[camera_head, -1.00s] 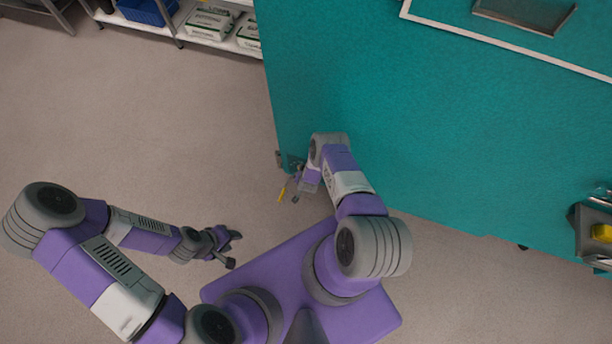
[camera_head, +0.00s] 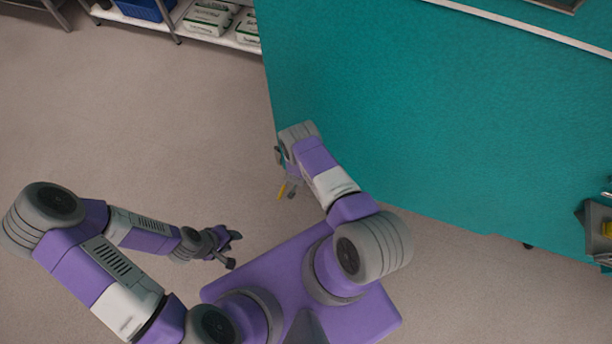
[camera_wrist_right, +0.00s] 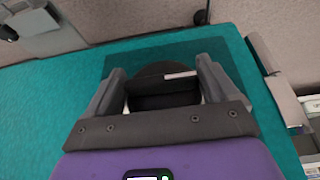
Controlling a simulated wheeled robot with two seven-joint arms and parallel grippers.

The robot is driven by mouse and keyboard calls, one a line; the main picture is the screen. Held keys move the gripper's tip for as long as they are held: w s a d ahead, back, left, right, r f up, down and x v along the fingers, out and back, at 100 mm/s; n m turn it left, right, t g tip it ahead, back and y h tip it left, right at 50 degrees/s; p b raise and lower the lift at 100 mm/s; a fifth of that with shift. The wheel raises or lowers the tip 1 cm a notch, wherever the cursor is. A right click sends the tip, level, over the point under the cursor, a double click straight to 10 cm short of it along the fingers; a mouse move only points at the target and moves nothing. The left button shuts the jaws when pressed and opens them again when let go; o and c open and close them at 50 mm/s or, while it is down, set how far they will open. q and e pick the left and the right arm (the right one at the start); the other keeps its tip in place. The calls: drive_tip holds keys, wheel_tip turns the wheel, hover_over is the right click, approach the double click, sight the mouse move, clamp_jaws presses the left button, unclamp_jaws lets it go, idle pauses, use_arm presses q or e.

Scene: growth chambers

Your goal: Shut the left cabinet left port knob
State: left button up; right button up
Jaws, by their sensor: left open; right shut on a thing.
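The teal cabinet (camera_head: 400,130) fills the right of the head view. In the right wrist view, a round dark knob (camera_wrist_right: 168,72) with a pale line across it sits on a darker square of the teal face (camera_wrist_right: 40,100). My right gripper (camera_wrist_right: 160,66) is shut on this knob, one finger on each side. In the head view my right wrist, at the cabinet's left edge, hides the knob. My left gripper (camera_head: 234,250) is open and empty over the floor, away from the cabinet.
A small yellow piece (camera_head: 282,190) shows beside my right wrist. A shelf (camera_head: 185,25) with white packages (camera_head: 208,18) and a blue bin (camera_head: 145,8) stands at the top left. A grey holder (camera_head: 592,225) is at the right edge. The floor (camera_head: 130,110) at left is clear.

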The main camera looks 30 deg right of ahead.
drive_tip(key=shift+w+d+r, duration=0.1)
drive_tip(key=shift+w+d, duration=0.05)
drive_tip(key=shift+w, duration=0.05)
drive_tip(key=o, duration=0.8)
drive_tip(key=shift+s, duration=0.1)
drive_tip(key=p+v, duration=0.3)
drive_tip(key=v, duration=0.4)
drive_tip(key=shift+r+p, duration=0.25)
drive_tip(key=shift+p, duration=0.15)
